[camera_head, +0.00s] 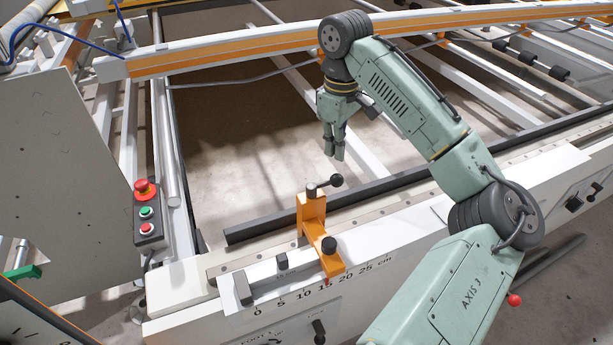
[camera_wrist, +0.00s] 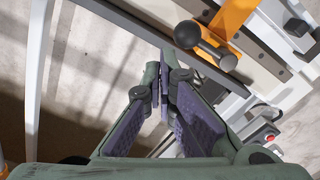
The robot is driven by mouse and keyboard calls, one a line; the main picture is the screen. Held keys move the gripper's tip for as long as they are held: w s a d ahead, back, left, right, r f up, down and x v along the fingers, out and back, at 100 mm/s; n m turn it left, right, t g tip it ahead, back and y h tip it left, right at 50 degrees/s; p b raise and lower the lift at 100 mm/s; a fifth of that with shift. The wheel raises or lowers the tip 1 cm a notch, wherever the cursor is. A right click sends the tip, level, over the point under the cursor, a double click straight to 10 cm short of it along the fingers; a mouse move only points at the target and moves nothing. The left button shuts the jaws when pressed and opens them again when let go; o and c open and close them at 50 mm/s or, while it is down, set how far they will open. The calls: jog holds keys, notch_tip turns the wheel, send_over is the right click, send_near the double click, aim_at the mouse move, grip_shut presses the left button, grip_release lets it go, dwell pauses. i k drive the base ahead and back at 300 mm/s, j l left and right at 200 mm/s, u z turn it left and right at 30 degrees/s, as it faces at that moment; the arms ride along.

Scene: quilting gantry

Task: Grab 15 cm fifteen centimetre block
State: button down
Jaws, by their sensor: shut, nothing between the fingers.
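An orange stop block (camera_head: 313,213) stands on the white front rail (camera_head: 400,232), its foot reaching down to about the 15 mark of the printed centimetre scale. It carries a black lever with a ball knob (camera_head: 336,181) on top and a black knob (camera_head: 328,245) on its foot. My gripper (camera_head: 336,157) hangs above and behind the block, pointing down, apart from it, with its fingers together and empty. In the wrist view, my gripper (camera_wrist: 164,88) is in the middle, and the orange block (camera_wrist: 233,16) is partly visible at the top right.
A dark bar (camera_head: 330,207) runs along the rail behind the block. A small grey block (camera_head: 243,288) sits near the 0 mark. A button box (camera_head: 147,212) stands at left. A white and orange beam (camera_head: 240,52) crosses behind. The space beneath my gripper is open down to the floor.

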aim_at(285, 266)
jog(key=k+l, duration=0.75)
jog(key=l, duration=0.25)
jog(key=k+l, duration=0.4)
jog(key=l, duration=0.1)
